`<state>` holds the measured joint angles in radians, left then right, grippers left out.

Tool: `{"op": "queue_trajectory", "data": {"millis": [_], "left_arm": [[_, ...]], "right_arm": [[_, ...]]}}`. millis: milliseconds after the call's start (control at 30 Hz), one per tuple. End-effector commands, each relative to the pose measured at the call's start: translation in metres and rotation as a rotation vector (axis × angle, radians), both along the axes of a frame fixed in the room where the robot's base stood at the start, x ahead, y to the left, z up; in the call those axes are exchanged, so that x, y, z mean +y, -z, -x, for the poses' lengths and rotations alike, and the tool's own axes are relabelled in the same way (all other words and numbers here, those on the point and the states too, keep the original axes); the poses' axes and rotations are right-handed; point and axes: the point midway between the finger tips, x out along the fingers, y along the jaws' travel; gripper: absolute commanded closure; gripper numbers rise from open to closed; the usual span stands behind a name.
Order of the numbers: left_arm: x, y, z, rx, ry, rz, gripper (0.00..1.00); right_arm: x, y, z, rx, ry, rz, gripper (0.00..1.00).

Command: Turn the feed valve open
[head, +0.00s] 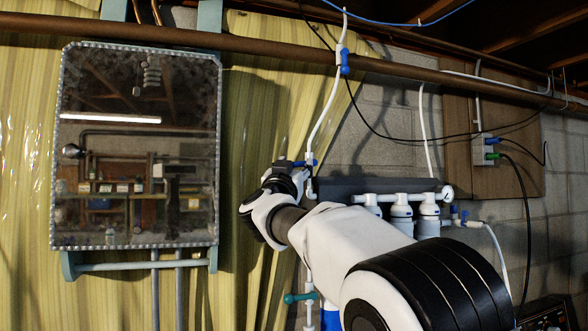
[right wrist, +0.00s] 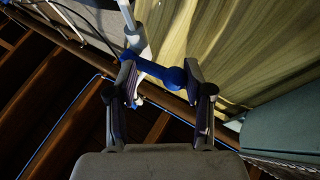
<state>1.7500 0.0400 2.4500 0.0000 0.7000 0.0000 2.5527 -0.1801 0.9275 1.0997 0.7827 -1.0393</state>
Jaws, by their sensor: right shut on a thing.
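My right gripper (head: 299,169) is at a blue-handled valve on the white vertical pipe. In the right wrist view the same gripper (right wrist: 161,80) has its fingers on either side of the blue handle (right wrist: 158,70) and is shut on it. The handle lies crosswise to the white pipe (right wrist: 128,15). My left gripper is not in view.
Another blue valve handle (head: 345,62) hangs along the white pipe higher up. White filter housings (head: 401,210) stand right of my gripper, and a teal handle (head: 298,298) is below. A mirror (head: 140,150) hangs left. A brown pipe (head: 265,48) crosses above.

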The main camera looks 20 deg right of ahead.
Motion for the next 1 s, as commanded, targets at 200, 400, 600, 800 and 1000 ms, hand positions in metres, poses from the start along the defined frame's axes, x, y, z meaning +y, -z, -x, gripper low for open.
{"op": "queue_trajectory", "data": {"millis": [200,400,600,800,1000], "left_arm": [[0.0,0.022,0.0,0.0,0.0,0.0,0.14],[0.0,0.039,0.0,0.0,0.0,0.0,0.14],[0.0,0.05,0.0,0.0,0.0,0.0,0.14],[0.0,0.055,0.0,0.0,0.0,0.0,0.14],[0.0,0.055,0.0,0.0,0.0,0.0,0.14]], "right_arm": [[-0.004,0.006,0.003,-0.015,0.002,0.157,1.0],[-0.007,0.011,0.003,-0.022,0.003,0.302,1.0],[-0.01,0.013,0.004,-0.028,0.005,0.415,1.0],[-0.011,0.012,0.004,-0.031,0.005,0.477,1.0],[-0.012,0.011,0.004,-0.033,0.006,0.495,1.0]]}}
